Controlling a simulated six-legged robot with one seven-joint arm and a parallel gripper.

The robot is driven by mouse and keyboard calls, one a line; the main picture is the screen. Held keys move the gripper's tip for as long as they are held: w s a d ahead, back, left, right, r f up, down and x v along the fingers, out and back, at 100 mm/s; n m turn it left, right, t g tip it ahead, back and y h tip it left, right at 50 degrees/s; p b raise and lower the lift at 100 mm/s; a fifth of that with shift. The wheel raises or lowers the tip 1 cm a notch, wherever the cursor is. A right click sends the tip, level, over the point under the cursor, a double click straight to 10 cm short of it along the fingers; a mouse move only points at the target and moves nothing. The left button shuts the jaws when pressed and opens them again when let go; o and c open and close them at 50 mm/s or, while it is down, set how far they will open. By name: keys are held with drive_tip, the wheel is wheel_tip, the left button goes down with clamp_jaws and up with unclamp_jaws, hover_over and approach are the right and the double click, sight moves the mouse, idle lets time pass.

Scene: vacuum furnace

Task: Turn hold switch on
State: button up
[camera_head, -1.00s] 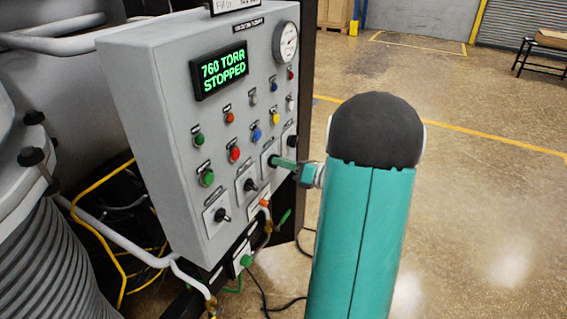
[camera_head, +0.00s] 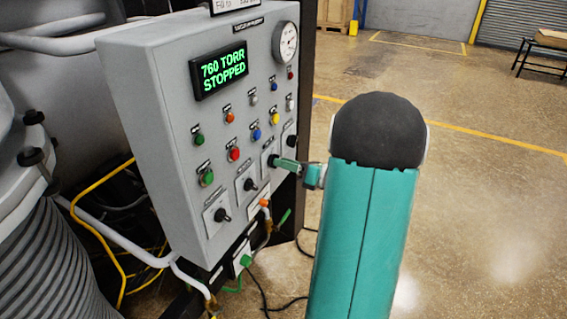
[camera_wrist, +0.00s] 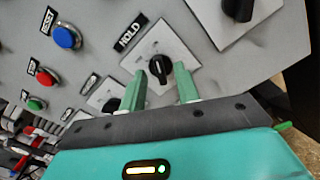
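The hold switch (camera_wrist: 160,67) is a black rotary knob on a pale square plate, beside a "HOLD" label in the wrist view. Its pointer stands roughly upright in that picture. My gripper (camera_wrist: 159,72) is open, with its two green fingers apart on either side of the knob's lower part. I cannot tell whether they touch it. In the head view my gripper (camera_head: 286,164) reaches the panel from the right, and its fingers largely hide the hold switch.
The grey control panel (camera_head: 155,120) has a display (camera_head: 219,70) reading "760 TORR STOPPED", a gauge (camera_head: 286,42) and several coloured buttons. Other black rotary switches flank the hold switch, including one (camera_head: 222,214) at lower left. Open floor lies to the right.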

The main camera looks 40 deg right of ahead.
drive_tip(key=v, duration=1.2)
drive_tip(key=shift+s, duration=0.3)
